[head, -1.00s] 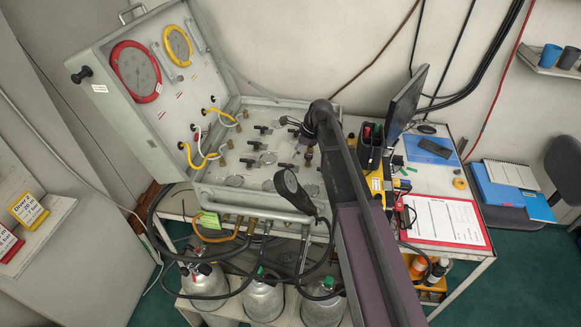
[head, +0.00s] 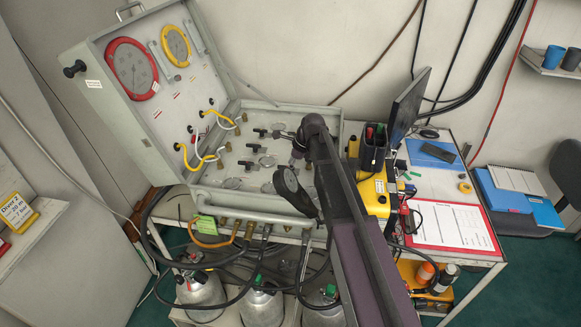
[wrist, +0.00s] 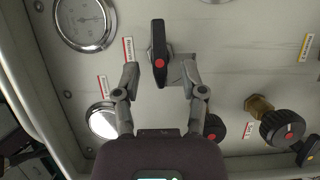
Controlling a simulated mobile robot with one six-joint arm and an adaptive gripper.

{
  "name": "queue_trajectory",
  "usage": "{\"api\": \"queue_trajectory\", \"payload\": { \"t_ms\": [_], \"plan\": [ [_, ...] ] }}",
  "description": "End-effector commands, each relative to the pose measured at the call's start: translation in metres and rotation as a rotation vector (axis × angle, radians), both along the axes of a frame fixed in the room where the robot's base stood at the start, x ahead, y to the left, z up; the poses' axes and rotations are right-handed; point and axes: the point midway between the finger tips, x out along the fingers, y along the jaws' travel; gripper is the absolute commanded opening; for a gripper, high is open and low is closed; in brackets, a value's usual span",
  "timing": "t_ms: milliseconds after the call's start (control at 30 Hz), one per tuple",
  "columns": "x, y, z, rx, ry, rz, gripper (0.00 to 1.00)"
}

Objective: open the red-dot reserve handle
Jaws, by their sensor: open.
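In the wrist view, a black lever handle with a red dot (wrist: 159,50) stands on the grey panel (wrist: 230,85), its long side running up and down in the picture. My gripper (wrist: 160,69) is open, with one finger on each side of the handle's lower end. I see no clear contact between fingers and handle. In the head view, my arm covers part of the panel (head: 215,165), and the red-dot handle cannot be made out there.
Round gauges (wrist: 84,22) lie left of the handle. A black knob with a red dot (wrist: 213,127) is close beside the right finger; another black knob (wrist: 284,129) is further right. The open lid (head: 110,110) rises at left, and yellow hoses (head: 193,160) hang near it.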

Motion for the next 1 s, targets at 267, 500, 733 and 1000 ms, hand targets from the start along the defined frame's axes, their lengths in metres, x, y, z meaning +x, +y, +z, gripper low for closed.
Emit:
{"api": "queue_trajectory", "payload": {
  "t_ms": [267, 500, 733, 1000],
  "plan": [
    [0.0001, 0.0000, 0.0000, 0.000, 0.000, 0.000, 0.54],
    [0.0001, -0.0003, -0.0001, 0.000, 0.000, -0.001, 0.00],
    [0.0001, -0.0004, -0.0002, 0.000, 0.001, 0.001, 0.00],
    [0.0013, -0.0007, -0.0002, 0.000, 0.001, 0.049, 0.00]
  ]
}}
